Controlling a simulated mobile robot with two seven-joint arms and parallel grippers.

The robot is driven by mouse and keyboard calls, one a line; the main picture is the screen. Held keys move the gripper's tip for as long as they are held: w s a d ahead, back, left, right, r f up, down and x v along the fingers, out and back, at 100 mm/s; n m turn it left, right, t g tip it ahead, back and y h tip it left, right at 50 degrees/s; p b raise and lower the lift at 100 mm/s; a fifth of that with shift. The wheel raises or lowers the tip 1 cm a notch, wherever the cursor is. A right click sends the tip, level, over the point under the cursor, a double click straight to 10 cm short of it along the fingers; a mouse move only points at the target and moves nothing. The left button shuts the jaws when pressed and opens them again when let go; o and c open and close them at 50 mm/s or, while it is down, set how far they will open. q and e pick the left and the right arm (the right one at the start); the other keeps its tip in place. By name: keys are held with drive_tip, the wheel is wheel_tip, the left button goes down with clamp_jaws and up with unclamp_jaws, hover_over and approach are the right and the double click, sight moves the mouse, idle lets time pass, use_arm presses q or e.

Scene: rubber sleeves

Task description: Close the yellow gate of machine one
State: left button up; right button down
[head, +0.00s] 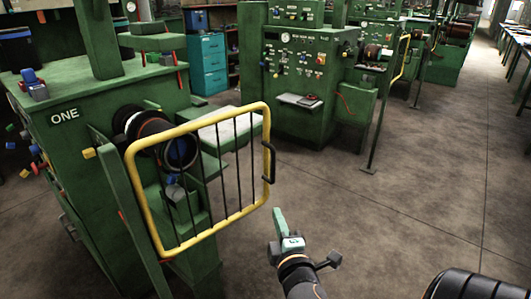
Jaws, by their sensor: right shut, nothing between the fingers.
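The yellow gate (197,119) of machine one (65,117) is a yellow tube frame with thin black upright bars. Its left side is by a green post (127,205) of the machine, and its free side reaches right over the floor. From here it overlaps the black rollers (150,130) behind it; I cannot tell whether it is latched. A black handle (269,162) is on its right side. My right gripper (279,218) is shut and empty, below the handle and apart from the gate in the picture. My left gripper is out of view.
A second green machine (310,75) with a small shelf stands behind, and more machines line up beyond it. A teal drawer cabinet (208,64) stands at the back. The grey floor (400,215) to the right is clear. Tables (517,45) run along the far right.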

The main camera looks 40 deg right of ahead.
wheel_tip(320, 180, up, 3)
drive_tip(key=d+h, duration=0.1)
drive_tip(key=d, duration=0.1)
drive_tip(key=p, duration=0.2)
approach(273, 163)
drive_tip(key=shift+n, duration=0.3)
drive_tip(key=x, duration=0.6)
drive_tip(key=shift+w+d+f, duration=0.15)
drive_tip(key=shift+w+d, duration=0.15)
drive_tip(key=shift+w, duration=0.1)
